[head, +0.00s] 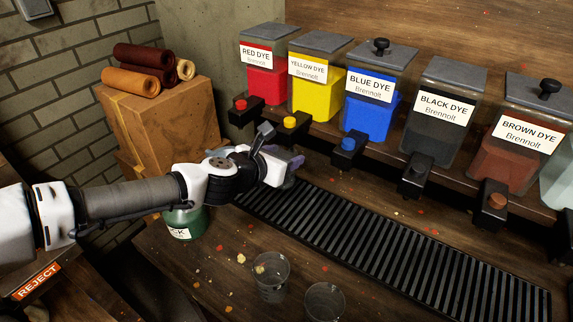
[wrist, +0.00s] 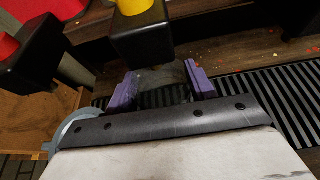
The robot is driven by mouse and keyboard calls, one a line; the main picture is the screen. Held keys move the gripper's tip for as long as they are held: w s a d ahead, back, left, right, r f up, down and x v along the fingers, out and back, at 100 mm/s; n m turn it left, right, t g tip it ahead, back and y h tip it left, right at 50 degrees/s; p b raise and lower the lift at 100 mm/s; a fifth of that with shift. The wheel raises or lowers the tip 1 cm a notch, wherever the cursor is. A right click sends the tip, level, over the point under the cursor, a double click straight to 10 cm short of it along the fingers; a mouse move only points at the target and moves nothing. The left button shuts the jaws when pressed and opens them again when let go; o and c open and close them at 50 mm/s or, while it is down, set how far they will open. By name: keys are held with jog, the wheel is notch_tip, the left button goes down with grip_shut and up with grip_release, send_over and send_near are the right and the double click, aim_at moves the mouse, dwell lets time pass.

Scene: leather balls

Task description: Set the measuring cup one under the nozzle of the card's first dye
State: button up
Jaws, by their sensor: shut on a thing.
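My gripper (head: 290,168) reaches over the near left end of the drip grate, below the yellow dye's nozzle. In the wrist view its purple fingers (wrist: 161,88) are shut on a clear, greyish measuring cup (wrist: 160,76), mostly hidden; any mark on it cannot be read. The cup is close to the black nozzle block with the yellow button (wrist: 140,35), which covers part of it. In the head view this nozzle (head: 289,124) is on the yellow dye dispenser (head: 317,98). The red dye dispenser (head: 267,84) is left of it. No card is in view.
Blue (head: 368,117), black (head: 432,140) and brown (head: 505,165) dispensers continue rightward. Two clear cups (head: 271,281) (head: 324,303) stand on the counter in front. A green jar (head: 184,224) stands under my arm. The slatted grate (head: 400,250) is clear on the right.

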jog(key=shift+w+d, duration=0.45)
jog(key=shift+w, duration=0.25)
jog(key=shift+f+b, duration=1.45)
jog(key=shift+f, duration=0.25)
jog(key=shift+f, duration=0.2)
jog(key=o, duration=1)
jog(key=shift+o, duration=0.2)
jog(key=shift+r, duration=0.35)
jog(key=p+v, duration=0.4)
jog(key=v, duration=0.7)
jog(key=shift+s+a+p, duration=0.25)
jog(key=shift+s+p, duration=0.1)
